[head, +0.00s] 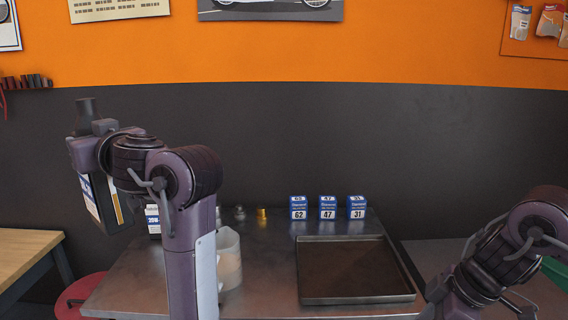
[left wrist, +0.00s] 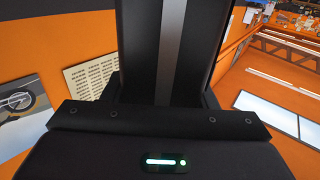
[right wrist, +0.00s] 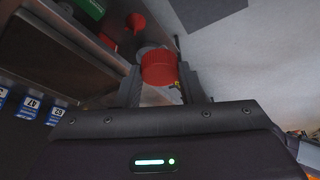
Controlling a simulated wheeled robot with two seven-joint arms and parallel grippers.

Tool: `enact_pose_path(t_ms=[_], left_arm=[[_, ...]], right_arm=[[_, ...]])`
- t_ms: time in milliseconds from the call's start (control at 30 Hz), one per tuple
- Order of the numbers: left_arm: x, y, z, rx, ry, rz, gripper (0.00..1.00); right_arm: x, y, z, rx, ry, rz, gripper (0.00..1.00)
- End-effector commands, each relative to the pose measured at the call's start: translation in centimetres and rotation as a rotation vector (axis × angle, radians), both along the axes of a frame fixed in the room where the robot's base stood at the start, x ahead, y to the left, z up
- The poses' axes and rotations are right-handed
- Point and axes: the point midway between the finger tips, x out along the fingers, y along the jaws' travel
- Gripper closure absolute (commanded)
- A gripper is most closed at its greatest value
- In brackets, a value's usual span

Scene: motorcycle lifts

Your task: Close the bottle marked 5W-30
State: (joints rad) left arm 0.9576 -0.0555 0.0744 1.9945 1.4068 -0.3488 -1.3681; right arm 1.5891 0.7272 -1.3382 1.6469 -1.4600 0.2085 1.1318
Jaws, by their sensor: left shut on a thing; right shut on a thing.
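A dark bottle (head: 101,205) with a white, blue and yellow label is held up at the left in the head view, partly behind my left arm. Its marking is too small to read. In the left wrist view the dark bottle (left wrist: 173,45), with a grey stripe, rises from my left gripper (left wrist: 160,103), which is shut on it. My right gripper (right wrist: 159,90) is shut on a red cap (right wrist: 159,68), apart from the bottle. In the head view my right arm is at the lower right and its fingertips are not visible.
A metal table (head: 262,262) holds a shallow tray (head: 356,299), several blue-white boxes (head: 328,208), a translucent jug (head: 230,262), a gold cap (head: 262,214) and a grey one (head: 240,213). Another labelled container (head: 153,222) is mostly hidden behind my left arm. A red stool (head: 75,297) stands left.

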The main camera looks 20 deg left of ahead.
Motion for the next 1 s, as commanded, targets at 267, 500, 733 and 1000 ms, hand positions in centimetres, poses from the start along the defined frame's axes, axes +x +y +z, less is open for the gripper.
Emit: enact_pose_path(t_ms=[267, 500, 733, 1000], left_arm=[[3.2, -4.0, -4.4, 0.010, 0.008, -0.226, 1.00], [5.5, -8.2, -9.6, 0.000, 0.010, -0.456, 1.00], [6.5, -12.1, -14.6, 0.006, 0.016, -0.665, 1.00], [6.4, -17.3, -21.5, 0.007, 0.018, -0.927, 1.00]], right_arm=[[0.0, 0.0, 0.0, 0.000, 0.000, 0.000, 0.86], [0.0, 0.0, 0.0, 0.000, 0.000, 0.000, 0.86], [0.0, 0.0, 0.0, 0.000, 0.000, 0.000, 0.86], [0.0, 0.0, 0.0, 0.000, 0.000, 0.000, 0.86]])
